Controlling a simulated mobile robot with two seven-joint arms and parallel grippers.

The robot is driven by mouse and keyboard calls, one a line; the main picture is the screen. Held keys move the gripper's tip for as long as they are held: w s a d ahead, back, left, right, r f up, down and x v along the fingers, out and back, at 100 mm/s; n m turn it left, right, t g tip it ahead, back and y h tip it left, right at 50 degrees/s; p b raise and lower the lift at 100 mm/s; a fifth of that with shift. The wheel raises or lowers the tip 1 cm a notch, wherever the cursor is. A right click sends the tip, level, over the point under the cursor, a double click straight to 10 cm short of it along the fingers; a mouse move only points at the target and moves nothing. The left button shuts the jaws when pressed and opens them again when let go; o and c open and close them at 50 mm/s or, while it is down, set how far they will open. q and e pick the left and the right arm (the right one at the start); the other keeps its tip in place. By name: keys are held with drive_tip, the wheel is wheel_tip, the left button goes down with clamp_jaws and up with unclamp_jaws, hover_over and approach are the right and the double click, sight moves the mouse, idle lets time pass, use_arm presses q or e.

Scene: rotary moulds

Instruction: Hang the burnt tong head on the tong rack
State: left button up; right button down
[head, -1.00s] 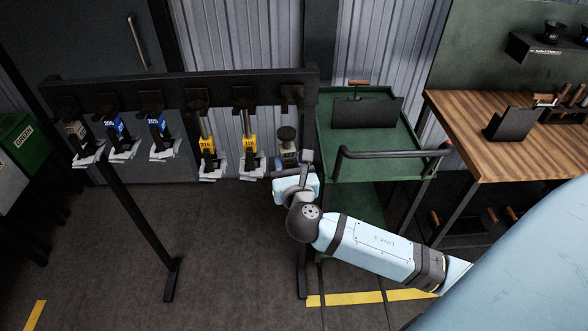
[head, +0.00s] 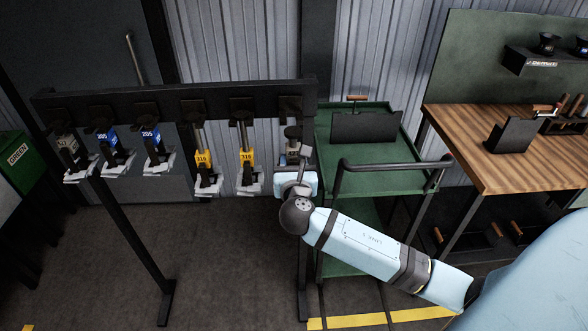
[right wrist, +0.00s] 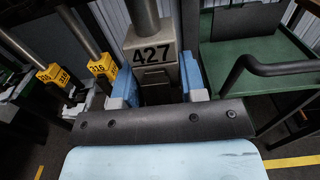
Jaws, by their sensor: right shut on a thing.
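The grey tong head marked 427 (right wrist: 152,52) is between the blue-sided fingers of my right gripper (right wrist: 160,88), which is shut on it. In the head view the tong head (head: 293,133) is upright below the right end of the black tong rack (head: 215,97). My right gripper (head: 297,172) is just under it, beside the rack's right post. A bracket (head: 290,106) is directly above the head. I cannot tell whether they touch. Burn marks cannot be made out. My left gripper is not in view.
Several other tong heads hang on the rack, including blue 205 (head: 153,142) and yellow 316 (head: 246,157) ones. A green cart (head: 390,180) with a black handle (head: 395,166) stands close at right. A wooden bench (head: 490,150) is farther right. The floor below the rack is clear.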

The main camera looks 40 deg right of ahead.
sight(293, 155)
drive_tip(key=shift+b+x, duration=0.75)
drive_tip(key=shift+x, duration=0.8)
drive_tip(key=shift+w+r, duration=0.1)
drive_tip(key=shift+w, duration=0.1)
drive_tip(key=shift+p+x, duration=0.45)
drive_tip(key=shift+x, duration=0.5)
drive_tip(key=shift+p+x, duration=0.35)
drive_tip(key=shift+x, duration=1.95)
drive_tip(key=shift+f, duration=0.45)
drive_tip(key=c, duration=0.6)
unclamp_jaws()
drive_tip(key=shift+f, duration=0.1)
